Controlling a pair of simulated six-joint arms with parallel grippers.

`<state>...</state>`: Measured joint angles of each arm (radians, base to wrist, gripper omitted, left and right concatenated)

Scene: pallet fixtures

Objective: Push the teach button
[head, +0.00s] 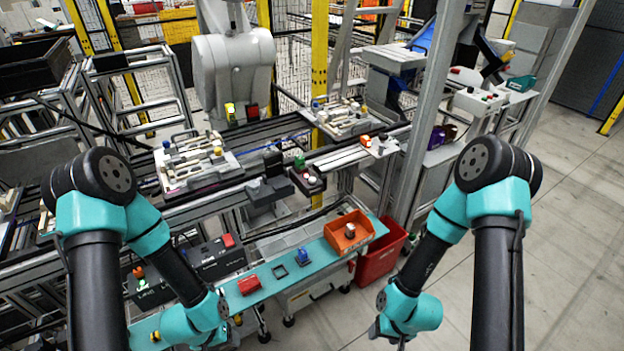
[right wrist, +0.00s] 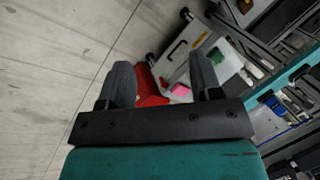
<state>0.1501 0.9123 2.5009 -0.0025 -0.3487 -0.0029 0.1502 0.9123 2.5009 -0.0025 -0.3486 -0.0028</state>
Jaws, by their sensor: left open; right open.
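Several buttons are in the head view, and I cannot read which one is the teach button. A small dark button box (head: 307,181) with a green and a pale button stands on the conveyor edge at the centre. A light control box (head: 478,102) with several buttons stands at the upper right. A black box (head: 216,258) with a red button sits at lower left. My left gripper (head: 213,341) is at the bottom left, mostly hidden by its wrist, beside the teal shelf. My right gripper (right wrist: 162,76) is open and empty above the floor, apart from all buttons.
The teal shelf (head: 268,280) carries an orange bin (head: 347,246), a red block (head: 249,285) and a blue part (head: 303,257). A red bin (head: 378,262) stands right of it. Fixture pallets (head: 190,163) sit on the conveyor. The floor at right is clear.

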